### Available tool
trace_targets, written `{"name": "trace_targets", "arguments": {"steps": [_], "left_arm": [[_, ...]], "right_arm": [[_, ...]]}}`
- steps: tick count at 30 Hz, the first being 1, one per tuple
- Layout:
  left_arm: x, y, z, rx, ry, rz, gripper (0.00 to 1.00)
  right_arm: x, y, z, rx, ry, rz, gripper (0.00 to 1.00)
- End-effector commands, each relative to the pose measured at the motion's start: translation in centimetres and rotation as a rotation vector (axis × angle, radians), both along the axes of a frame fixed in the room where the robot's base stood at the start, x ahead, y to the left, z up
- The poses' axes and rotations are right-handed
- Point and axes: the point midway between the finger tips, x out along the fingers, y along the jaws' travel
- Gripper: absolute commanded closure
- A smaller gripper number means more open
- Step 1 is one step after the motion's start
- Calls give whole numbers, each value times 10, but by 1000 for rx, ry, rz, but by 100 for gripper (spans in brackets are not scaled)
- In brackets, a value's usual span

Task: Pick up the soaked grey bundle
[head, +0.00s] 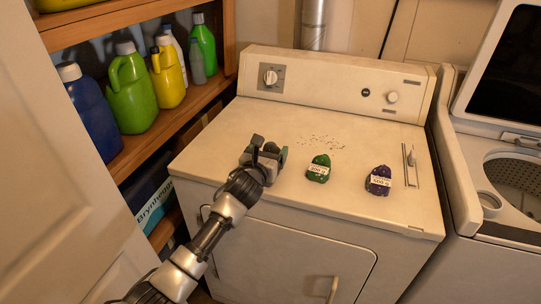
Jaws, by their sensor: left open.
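A grey bundle (269,171) sits on the left part of the white dryer top, largely hidden by my left gripper (264,149). The gripper is open, with its dark fingers over and around the bundle. I cannot tell whether the fingers touch it. A green bundle (318,168) with a white label lies to the right. A dark purple bundle (378,181), also labelled, lies further right. My right gripper is not in view.
The dryer top (345,205) is otherwise clear, with dark specks behind the green bundle. An open washer (500,185) stands at right. Wooden shelves with several bottles, including a green jug (130,95), stand at left. A pale door (50,170) fills the near left.

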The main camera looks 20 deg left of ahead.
Motion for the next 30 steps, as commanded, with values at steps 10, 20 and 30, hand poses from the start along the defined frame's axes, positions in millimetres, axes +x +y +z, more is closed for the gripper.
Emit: {"name": "trace_targets", "arguments": {"steps": [10,20,30], "left_arm": [[6,-1,0,1,0,-1,24],[6,-1,-1,1,1,0,75],[6,-1,1,2,-2,-1,94]], "right_arm": [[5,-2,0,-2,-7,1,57],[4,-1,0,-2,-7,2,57],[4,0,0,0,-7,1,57]]}}
